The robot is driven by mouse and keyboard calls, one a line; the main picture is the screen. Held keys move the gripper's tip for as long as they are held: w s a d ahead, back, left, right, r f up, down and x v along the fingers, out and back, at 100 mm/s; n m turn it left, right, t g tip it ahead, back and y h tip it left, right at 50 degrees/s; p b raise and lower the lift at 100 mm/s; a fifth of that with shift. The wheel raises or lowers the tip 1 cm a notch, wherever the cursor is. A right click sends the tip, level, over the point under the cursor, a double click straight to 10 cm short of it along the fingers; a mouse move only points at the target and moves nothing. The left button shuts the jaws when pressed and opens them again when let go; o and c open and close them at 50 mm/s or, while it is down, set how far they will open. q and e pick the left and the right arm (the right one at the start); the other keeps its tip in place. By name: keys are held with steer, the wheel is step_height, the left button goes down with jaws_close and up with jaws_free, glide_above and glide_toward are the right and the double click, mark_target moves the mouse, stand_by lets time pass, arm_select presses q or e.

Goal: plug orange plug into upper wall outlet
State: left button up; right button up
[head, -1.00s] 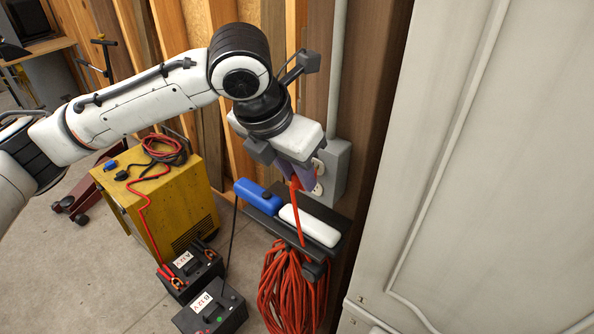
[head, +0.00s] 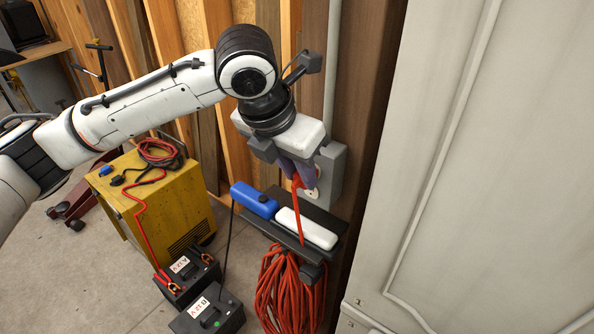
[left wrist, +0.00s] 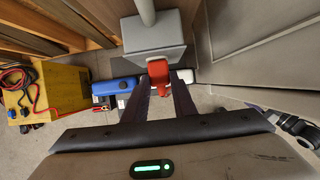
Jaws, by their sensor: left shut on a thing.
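My left gripper (head: 300,178) is shut on the orange plug (head: 297,182), right in front of the grey wall outlet box (head: 334,172). The plug's cord hangs down from the fingers. The fingers hide much of the plug and the box's upper outlet; part of the pale lower outlet (head: 312,194) shows below them. In the left wrist view the plug (left wrist: 158,70) sits between the fingertips (left wrist: 162,88), against or just short of the box (left wrist: 152,38). I cannot tell whether its prongs are in.
Below, a dark shelf (head: 283,236) holds a blue container (head: 254,200) and a white one (head: 306,229). The coiled orange cord (head: 288,292) hangs under it. A pale panel (head: 490,170) stands at right. A yellow machine (head: 150,205) and two batteries (head: 208,312) stand lower left.

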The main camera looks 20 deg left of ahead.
arm_select(q)
steer(key=o, duration=1.1)
steer(key=shift+w, duration=0.15)
steer(key=shift+r, duration=0.1)
